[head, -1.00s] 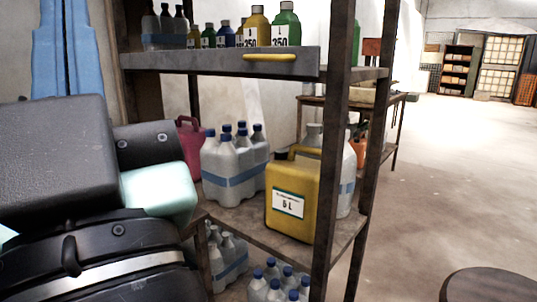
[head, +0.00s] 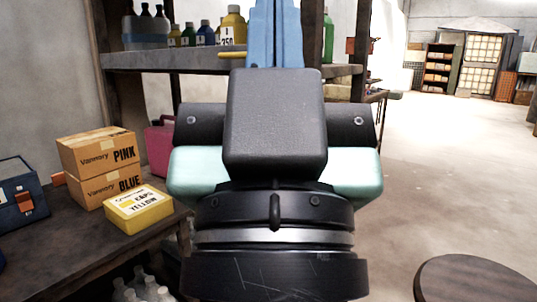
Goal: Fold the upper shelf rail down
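The upper shelf rail (head: 150,61) is a grey board along the front edge of the upper shelf. It looks upright, with a yellow handle (head: 231,55) just left of my gripper. My gripper (head: 274,35) has blue fingers pointing away from me, in front of the rail in the picture. They cover its right part, and their tips run out at the top edge. I cannot tell whether the fingers are apart or touch the rail.
Bottles, among them a yellow one (head: 233,28) and a green one (head: 328,38), stand on the upper shelf. Left is a bench with cardboard boxes (head: 95,155), a yellow caps box (head: 138,208) and a blue case (head: 22,198). A round dark stool top (head: 470,278) is at lower right; open floor lies beyond.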

